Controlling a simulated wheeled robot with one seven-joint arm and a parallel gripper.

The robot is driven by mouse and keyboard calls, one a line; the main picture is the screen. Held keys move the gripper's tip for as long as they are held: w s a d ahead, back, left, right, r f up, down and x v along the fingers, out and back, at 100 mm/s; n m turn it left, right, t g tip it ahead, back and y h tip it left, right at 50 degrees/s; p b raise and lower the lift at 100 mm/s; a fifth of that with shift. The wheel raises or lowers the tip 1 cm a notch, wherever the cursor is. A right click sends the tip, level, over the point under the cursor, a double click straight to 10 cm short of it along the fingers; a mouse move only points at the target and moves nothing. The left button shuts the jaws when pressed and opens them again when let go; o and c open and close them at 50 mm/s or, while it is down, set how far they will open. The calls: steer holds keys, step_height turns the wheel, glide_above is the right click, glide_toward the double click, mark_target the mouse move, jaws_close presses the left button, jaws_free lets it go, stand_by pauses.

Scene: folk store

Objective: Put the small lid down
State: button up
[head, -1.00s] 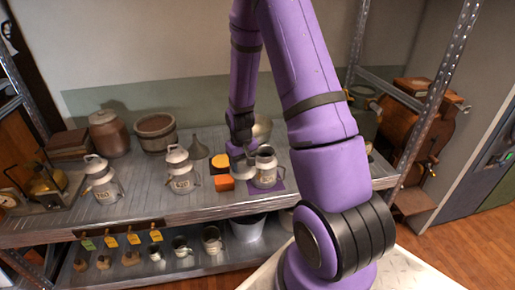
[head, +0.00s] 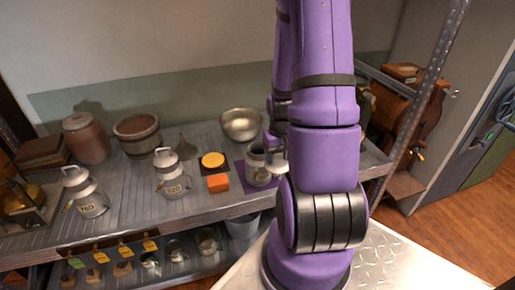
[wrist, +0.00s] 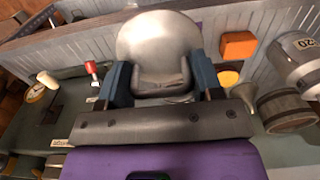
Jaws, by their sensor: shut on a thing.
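My gripper (wrist: 161,78) is shut on the small lid (wrist: 158,32), a round grey metal disc, in the wrist view. In the head view the lid (head: 281,168) is partly hidden by my arm. It is held at the right side of an open grey milk can (head: 257,168), near the height of its neck. I cannot tell whether lid and can touch. The can stands on a purple mat (head: 247,186) on the metal shelf.
An orange block (head: 218,183) and a yellow-topped round thing (head: 213,160) are left of the can. A brass bowl (head: 240,124) is behind. Lidded cans 520 (head: 173,178) and 760 (head: 85,196) stand further left. Bare shelf (head: 130,205) shows between them.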

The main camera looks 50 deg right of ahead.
steer(key=w+d+f, duration=0.2)
steer(key=w+d, duration=0.1)
steer(key=w, duration=0.4)
steer(key=w+d+f, duration=0.2)
steer(key=w+d, duration=0.2)
steer(key=w, duration=0.3)
steer(key=shift+w+f, duration=0.15)
steer(key=shift+f, duration=0.15)
steer(key=shift+d+f, duration=0.1)
steer(key=shift+f, duration=0.1)
steer(key=o, duration=0.9)
